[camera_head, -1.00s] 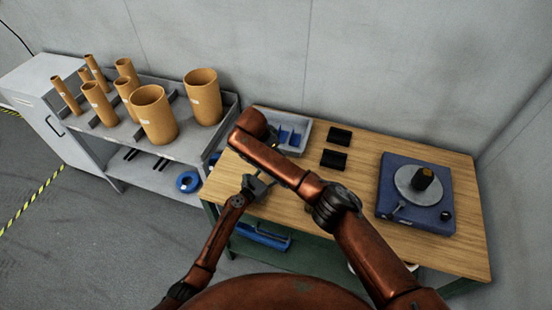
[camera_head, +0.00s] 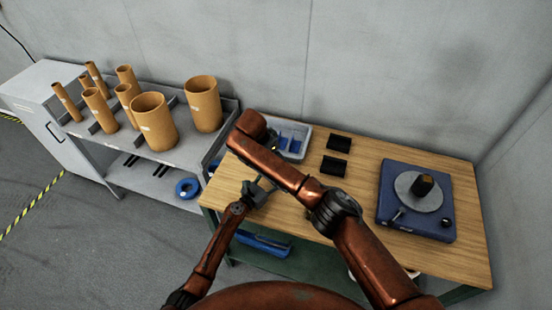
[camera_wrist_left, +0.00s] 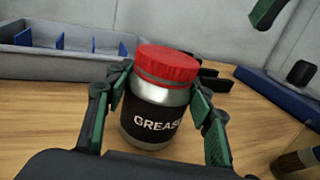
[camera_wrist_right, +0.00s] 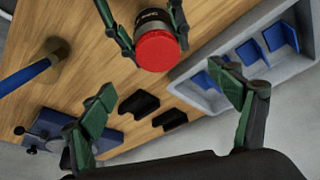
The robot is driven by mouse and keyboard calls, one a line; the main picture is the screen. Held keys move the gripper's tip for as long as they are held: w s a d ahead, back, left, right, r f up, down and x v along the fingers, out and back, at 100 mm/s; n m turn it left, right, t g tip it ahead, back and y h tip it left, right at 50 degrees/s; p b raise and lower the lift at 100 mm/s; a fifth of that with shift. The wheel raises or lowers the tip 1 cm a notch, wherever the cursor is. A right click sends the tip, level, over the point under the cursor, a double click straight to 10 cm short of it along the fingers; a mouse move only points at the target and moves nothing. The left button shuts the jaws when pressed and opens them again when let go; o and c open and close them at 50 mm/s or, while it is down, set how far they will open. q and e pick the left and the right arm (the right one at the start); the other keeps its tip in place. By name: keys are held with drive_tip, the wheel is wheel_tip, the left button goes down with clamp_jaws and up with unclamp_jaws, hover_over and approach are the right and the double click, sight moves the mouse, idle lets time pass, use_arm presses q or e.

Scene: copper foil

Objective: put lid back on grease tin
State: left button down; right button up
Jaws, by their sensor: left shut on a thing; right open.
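The grease tin (camera_wrist_left: 150,118) is a silver can with a black label and stands upright in the left wrist view. My left gripper (camera_wrist_left: 158,84) is shut on its sides. The red lid (camera_wrist_left: 167,64) sits on top of the tin; I cannot tell whether it is fully seated. In the right wrist view the lid (camera_wrist_right: 157,50) faces the camera, with the tin (camera_wrist_right: 153,20) behind it between my left fingers. My right gripper (camera_wrist_right: 165,84) is open and empty, its fingers apart from the lid. In the head view my right arm hides the tin.
A grey bin (camera_head: 305,143) with blue dividers stands at the table's back left, beside two black blocks (camera_head: 334,165). A blue turntable unit (camera_head: 418,225) is at the right. A brush (camera_wrist_right: 30,75) lies on the wooden table (camera_head: 355,205). A shelf with cardboard tubes (camera_head: 153,122) stands left.

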use_arm(q)
drive_tip(key=shift+a, duration=0.1)
drive_tip(key=shift+f, duration=0.1)
use_arm(e)
drive_tip(key=v, duration=1.2)
use_arm(q)
drive_tip(key=c, duration=0.8)
unclamp_jaws()
use_arm(e)
drive_tip(key=shift+f, duration=0.1)
use_arm(q)
drive_tip(key=v, duration=1.2)
